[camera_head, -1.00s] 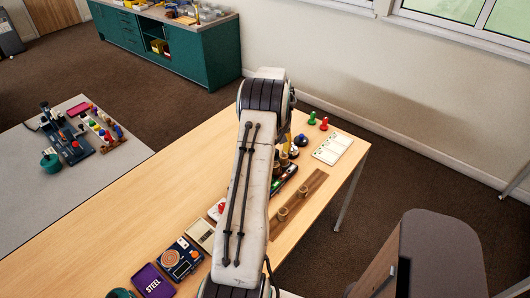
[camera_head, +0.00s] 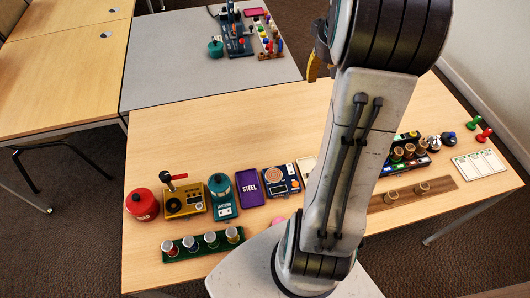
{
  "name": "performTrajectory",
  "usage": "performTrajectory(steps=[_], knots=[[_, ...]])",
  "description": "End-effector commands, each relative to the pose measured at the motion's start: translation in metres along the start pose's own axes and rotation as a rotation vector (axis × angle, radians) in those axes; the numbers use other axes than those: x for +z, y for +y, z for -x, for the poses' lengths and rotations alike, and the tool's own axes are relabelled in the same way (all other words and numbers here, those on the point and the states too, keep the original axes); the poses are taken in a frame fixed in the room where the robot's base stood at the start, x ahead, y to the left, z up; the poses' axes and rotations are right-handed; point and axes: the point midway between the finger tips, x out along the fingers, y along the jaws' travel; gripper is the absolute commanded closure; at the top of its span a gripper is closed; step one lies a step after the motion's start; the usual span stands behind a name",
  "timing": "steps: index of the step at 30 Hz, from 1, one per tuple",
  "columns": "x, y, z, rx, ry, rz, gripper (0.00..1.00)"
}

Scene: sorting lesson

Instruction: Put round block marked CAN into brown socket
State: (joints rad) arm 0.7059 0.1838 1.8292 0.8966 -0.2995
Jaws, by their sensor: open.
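Several round blocks with pale tops stand in a row on a dark green base (camera_head: 176,254) at the front left of the table; one (camera_head: 211,239) is in its middle. I cannot read a CAN mark on any. Brown round sockets or cups (camera_head: 397,154) stand on a dark rack at the right. I cannot tell which is the brown socket. My gripper (camera_head: 314,66) shows only as a yellowish part behind my arm, above the table's far edge, apart from the blocks. Its fingertips are mostly hidden.
A red pot (camera_head: 142,204), yellow device (camera_head: 184,201), teal canister (camera_head: 221,195), purple STEEL box (camera_head: 249,187) and blue device (camera_head: 281,181) line the table. A white card (camera_head: 480,164) and coloured pawns stand right. My arm hides the middle. The table's back left is clear.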

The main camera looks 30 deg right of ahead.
Motion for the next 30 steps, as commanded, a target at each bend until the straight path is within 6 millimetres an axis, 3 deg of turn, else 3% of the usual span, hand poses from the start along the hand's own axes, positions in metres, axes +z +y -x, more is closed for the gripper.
performTrajectory(steps=[1, 6, 12, 18, 21, 30], knots=[[0.01, -0.03, 0.016, -0.011, 0.02, 0.043, 0.47], [0.059, -0.105, 0.052, -0.053, 0.068, 0.15, 0.47], [0.129, -0.159, 0.073, -0.109, 0.112, 0.261, 0.47], [0.182, -0.18, 0.076, -0.155, 0.139, 0.336, 0.47], [0.198, -0.184, 0.075, -0.17, 0.146, 0.358, 0.47], [0.213, -0.186, 0.073, -0.183, 0.151, 0.377, 0.47]])
